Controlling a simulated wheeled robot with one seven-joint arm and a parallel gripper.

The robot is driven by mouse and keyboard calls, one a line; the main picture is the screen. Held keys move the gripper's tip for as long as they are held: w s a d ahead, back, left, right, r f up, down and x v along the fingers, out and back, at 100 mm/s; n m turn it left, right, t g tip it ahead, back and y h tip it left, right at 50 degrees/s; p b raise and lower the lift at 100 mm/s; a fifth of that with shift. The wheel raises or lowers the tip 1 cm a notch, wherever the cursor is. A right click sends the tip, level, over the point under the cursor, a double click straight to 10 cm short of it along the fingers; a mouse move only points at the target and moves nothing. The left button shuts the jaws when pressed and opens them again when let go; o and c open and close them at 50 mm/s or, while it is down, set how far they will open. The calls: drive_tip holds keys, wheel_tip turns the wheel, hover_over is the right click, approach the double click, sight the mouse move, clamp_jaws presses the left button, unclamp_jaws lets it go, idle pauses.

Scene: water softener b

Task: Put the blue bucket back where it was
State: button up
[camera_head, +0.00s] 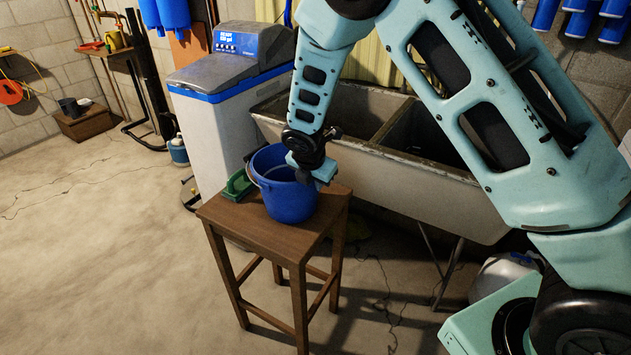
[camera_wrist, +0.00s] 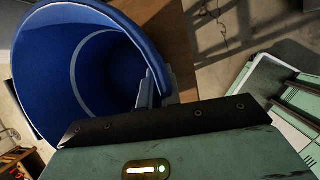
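The blue bucket (camera_head: 284,202) stands upright on a small wooden stool (camera_head: 262,232), and its open top faces up. My gripper (camera_head: 318,177) is at the right side of the bucket's rim. In the wrist view, the bucket's round mouth (camera_wrist: 60,72) fills the left part and looks empty where I can see inside. The gripper's fingers (camera_wrist: 161,92) sit close together on either side of the bucket wall, one inside and one outside, shut on the rim. The exact finger contact is partly hidden by the gripper body.
A green object (camera_head: 237,187) lies on the stool to the left of the bucket. A grey and blue water softener (camera_head: 225,110) stands behind the stool. A double stone sink (camera_head: 400,170) is behind to the right. The floor (camera_head: 110,250) on the left is mostly clear.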

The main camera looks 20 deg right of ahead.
drive_tip(key=o, duration=0.3)
drive_tip(key=v, duration=1.1)
drive_tip(key=s+a+r+m+g+y, duration=0.1)
drive_tip(key=s+m, duration=0.4)
drive_tip(key=s, duration=0.6)
drive_tip(key=s+a+r+m+g+y, duration=0.1)
drive_tip(key=s+a+m, duration=0.3)
drive_tip(key=s, duration=0.6)
drive_tip(key=s+a+r+m+g+y, duration=0.1)
drive_tip(key=s+a+r+m, duration=0.2)
drive_tip(key=s+m, duration=0.5)
drive_tip(key=s, duration=0.3)
drive_tip(key=shift+s+r+g, duration=0.3)
drive_tip(key=shift+a, duration=0.15)
